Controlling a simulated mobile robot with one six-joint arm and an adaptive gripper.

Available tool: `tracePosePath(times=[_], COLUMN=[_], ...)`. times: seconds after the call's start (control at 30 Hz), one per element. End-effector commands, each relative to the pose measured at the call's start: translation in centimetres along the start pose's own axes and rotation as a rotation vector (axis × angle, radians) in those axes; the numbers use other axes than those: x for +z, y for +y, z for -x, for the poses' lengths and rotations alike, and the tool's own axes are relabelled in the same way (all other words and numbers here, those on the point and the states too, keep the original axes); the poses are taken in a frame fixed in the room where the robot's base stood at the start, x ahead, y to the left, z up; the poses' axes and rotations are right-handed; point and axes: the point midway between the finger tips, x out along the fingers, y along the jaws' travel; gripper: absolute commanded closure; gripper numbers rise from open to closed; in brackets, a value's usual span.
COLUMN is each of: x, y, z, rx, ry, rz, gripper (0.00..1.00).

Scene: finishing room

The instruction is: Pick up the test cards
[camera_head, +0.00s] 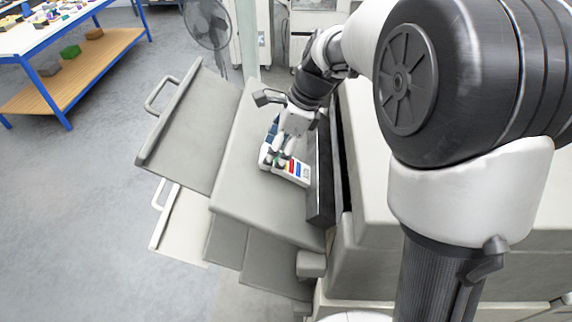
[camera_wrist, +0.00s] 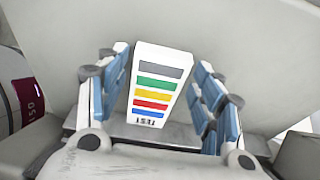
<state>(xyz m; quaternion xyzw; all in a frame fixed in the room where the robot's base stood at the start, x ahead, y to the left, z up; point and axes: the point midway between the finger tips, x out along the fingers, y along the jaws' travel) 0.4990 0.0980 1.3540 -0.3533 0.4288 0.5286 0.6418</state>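The test cards (camera_wrist: 158,88) are a white block with grey, green, yellow, red and blue stripes and the word TEST. In the head view the test cards (camera_head: 293,171) lie on the grey top of a machine, partly behind my gripper (camera_head: 279,158). In the wrist view my gripper (camera_wrist: 161,75) is open, with one blue-padded finger on each side of the block. Gaps show between the block and the fingers near its TEST end. Whether the fingers touch it farther along is hard to tell.
A dark red and white item marked 150 (camera_wrist: 27,100) is at the left of the wrist view. A dark raised edge (camera_head: 322,175) runs right of the cards. Handled grey panels (camera_head: 190,130) jut out left. A blue-framed table (camera_head: 45,35) and a fan (camera_head: 208,22) stand behind.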

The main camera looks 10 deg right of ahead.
Motion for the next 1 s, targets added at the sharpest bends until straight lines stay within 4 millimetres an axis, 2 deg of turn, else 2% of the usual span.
tracePosePath(times=[0.07,0.7,1.0], x=[0.00,0.00,0.09], y=[0.00,0.00,-0.03], z=[0.02,0.02,0.23], rx=[0.000,0.000,-0.001], ry=[0.000,0.000,0.000], rz=[0.000,0.000,0.000], gripper=[0.47,0.90,0.90])
